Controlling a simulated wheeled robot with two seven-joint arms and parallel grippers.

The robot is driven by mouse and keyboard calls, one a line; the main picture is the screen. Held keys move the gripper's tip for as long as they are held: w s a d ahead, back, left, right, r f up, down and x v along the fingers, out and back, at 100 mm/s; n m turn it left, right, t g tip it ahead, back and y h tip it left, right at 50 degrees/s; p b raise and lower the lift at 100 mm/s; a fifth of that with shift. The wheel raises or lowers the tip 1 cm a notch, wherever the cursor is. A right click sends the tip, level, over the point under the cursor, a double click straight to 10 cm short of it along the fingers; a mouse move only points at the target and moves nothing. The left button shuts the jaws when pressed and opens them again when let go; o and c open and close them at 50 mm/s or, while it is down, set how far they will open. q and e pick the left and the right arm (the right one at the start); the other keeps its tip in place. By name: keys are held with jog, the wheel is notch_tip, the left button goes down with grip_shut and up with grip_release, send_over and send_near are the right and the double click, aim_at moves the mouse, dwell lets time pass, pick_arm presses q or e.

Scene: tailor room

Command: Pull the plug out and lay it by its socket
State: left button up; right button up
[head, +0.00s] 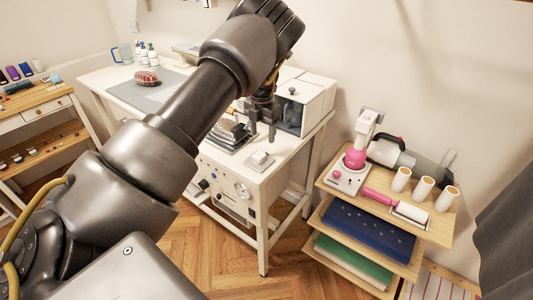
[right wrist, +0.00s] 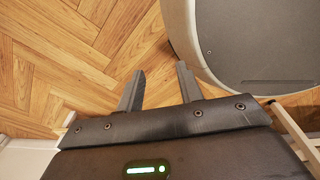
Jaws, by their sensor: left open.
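My left gripper (head: 262,134) is open, its fingers pointing down over the front right part of the white worktable (head: 285,150). It is just behind a small pale block on a flat plate (head: 259,161), which may be the plug and socket; they are too small to tell for sure. I see no clear gap between the block and the plate. Nothing shows between the left fingers. My right gripper (right wrist: 158,87) shows in the right wrist view, open and empty above the wooden floor.
An iron-like object (head: 230,133) stands close left of the left gripper. A white cabinet (head: 313,95) stands behind it. A wooden shelf unit (head: 430,232) with pink tools and white cups is at the right. My left arm hides much of the table. Floor between table and shelf is clear.

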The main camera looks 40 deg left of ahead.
aim_at(259, 155)
jog(key=s, duration=0.5)
pick_arm(q)
jog(key=shift+s+a, duration=0.4)
jog(key=shift+s, duration=0.4)
notch_tip(259, 155, down, 3)
jog(key=b, duration=0.2)
jog(key=shift+d+r+b, duration=0.1)
jog(key=shift+r+b, duration=0.05)
jog(key=shift+b, duration=0.2)
notch_tip(259, 155, down, 3)
jog(key=shift+w+r+b, duration=0.1)
jog(key=shift+r+b, duration=0.1)
jog(key=shift+b, duration=0.8)
notch_tip(259, 155, down, 3)
jog(key=shift+r+b, duration=0.15)
jog(key=shift+b, duration=0.25)
jog(key=shift+f, duration=0.35)
pick_arm(e)
jog(key=w+d+f, duration=0.2)
jog(key=w+f, duration=0.1)
jog(key=f, duration=0.2)
jog(key=shift+w+d+f, duration=0.15)
jog(key=shift+d+f, duration=0.05)
jog(key=shift+d, duration=0.05)
jog(key=shift+a, duration=0.1)
